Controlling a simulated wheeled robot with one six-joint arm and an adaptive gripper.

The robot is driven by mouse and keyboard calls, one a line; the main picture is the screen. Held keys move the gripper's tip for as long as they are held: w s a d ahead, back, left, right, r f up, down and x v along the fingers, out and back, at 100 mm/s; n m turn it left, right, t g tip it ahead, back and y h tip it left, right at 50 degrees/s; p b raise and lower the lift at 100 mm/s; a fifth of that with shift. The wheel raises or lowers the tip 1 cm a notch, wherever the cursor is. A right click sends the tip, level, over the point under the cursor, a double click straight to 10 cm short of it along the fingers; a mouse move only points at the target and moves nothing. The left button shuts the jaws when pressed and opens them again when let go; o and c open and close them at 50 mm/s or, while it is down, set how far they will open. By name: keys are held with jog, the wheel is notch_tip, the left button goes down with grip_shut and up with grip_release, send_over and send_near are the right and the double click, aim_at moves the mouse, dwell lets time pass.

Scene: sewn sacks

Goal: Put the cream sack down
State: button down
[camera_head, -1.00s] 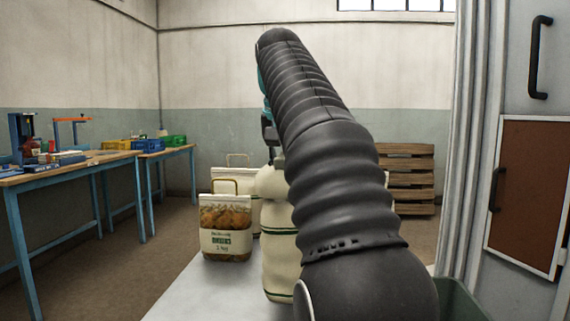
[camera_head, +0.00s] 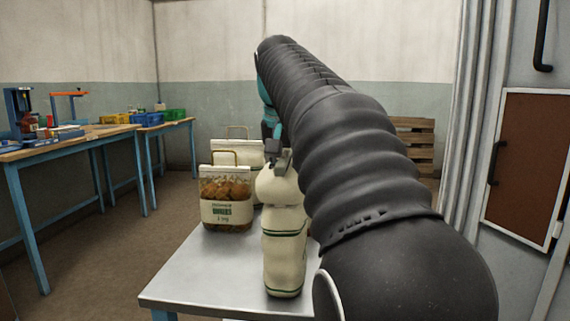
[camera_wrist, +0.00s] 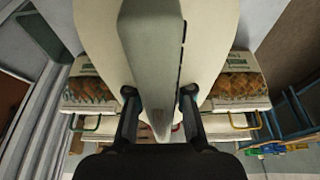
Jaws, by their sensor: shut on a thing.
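The cream sack (camera_head: 284,245) stands upright in the head view, with green bands around its middle and near its base. My gripper (camera_head: 279,155) is shut on its narrow top. In the wrist view, the two fingers (camera_wrist: 160,108) are on either side of a grey-green strip at the top of the cream sack (camera_wrist: 95,28). The sack's base shows against the metal table (camera_head: 185,285), near the front edge; I cannot tell whether it touches. My arm hides the sack's right side and part of the table.
A clear-fronted bag (camera_head: 226,190) with brown contents and a handle stands behind and left of the sack. A white handled bag (camera_head: 232,152) is behind it. Bare table lies at the front left. A blue-legged workbench (camera_head: 60,146) is at the left, wooden pallets (camera_head: 416,150) at the back right.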

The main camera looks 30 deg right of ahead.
aim_at(284, 152)
dwell(0.4)
jog(key=c, duration=1.4)
grip_release()
jog(key=shift+f, duration=0.2)
jog(key=o, duration=0.4)
jog(key=shift+c, duration=0.2)
jog(key=shift+v, duration=3.85)
